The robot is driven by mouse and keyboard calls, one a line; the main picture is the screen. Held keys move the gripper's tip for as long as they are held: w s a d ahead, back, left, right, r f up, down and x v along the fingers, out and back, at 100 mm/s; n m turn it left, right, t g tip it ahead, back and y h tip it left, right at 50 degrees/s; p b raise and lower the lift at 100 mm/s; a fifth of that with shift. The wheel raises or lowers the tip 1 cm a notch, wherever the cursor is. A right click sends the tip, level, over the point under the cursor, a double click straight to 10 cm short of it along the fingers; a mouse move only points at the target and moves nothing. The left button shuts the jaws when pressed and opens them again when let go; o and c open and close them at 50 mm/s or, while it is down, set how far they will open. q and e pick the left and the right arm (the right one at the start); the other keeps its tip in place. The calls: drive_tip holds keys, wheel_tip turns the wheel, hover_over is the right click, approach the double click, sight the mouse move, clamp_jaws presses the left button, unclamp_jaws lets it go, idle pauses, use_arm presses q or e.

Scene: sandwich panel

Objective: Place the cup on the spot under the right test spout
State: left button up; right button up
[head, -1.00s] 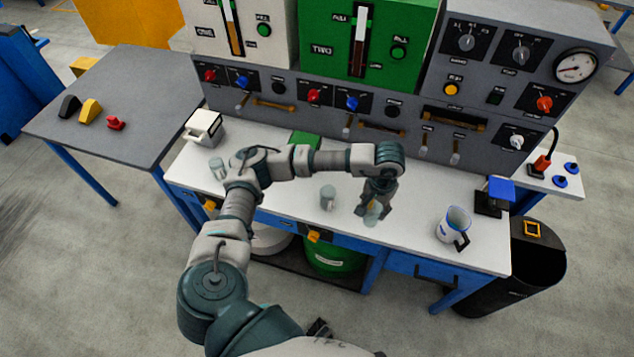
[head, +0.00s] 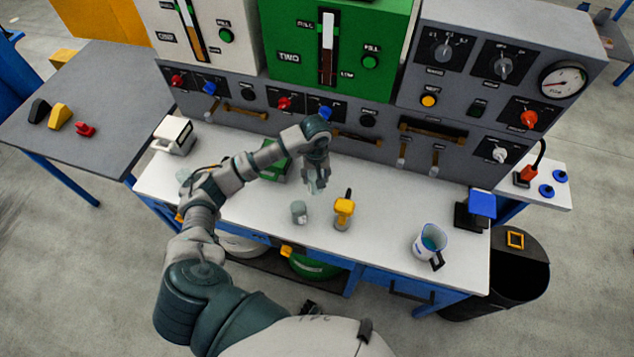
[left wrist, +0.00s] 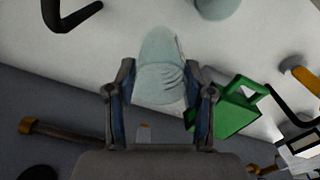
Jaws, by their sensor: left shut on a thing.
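My left gripper (head: 317,186) is shut on a clear, pale cup and holds it over the white bench (head: 385,205), close to the panel. In the left wrist view the cup (left wrist: 160,66) sits between the two fingers of the left gripper (left wrist: 160,88). A second similar cup (head: 299,211) stands on the bench left of and nearer than the gripper. A third pale cup (head: 184,176) is partly covered by my arm at the bench's left. My right gripper is not in view.
A green box (head: 277,163) is behind my forearm. A jug (head: 431,243) and a blue-topped device (head: 478,208) are at right. The grey panel (head: 390,125) bounds the back.

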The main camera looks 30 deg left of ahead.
sight(315, 189)
use_arm(q)
drive_tip(key=f, duration=0.7)
drive_tip(key=shift+s+a+f, duration=0.1)
drive_tip(key=shift+a+f, duration=0.05)
drive_tip(key=shift+a, duration=0.05)
drive_tip(key=shift+a+f, duration=0.15)
drive_tip(key=shift+f, duration=0.05)
drive_tip(key=shift+d, duration=0.2)
drive_tip(key=o, duration=1.2)
drive_tip(key=shift+d+r, duration=0.1)
drive_tip(key=shift+d, duration=0.1)
drive_tip(key=shift+o, duration=0.2)
drive_tip(key=shift+a, duration=0.15)
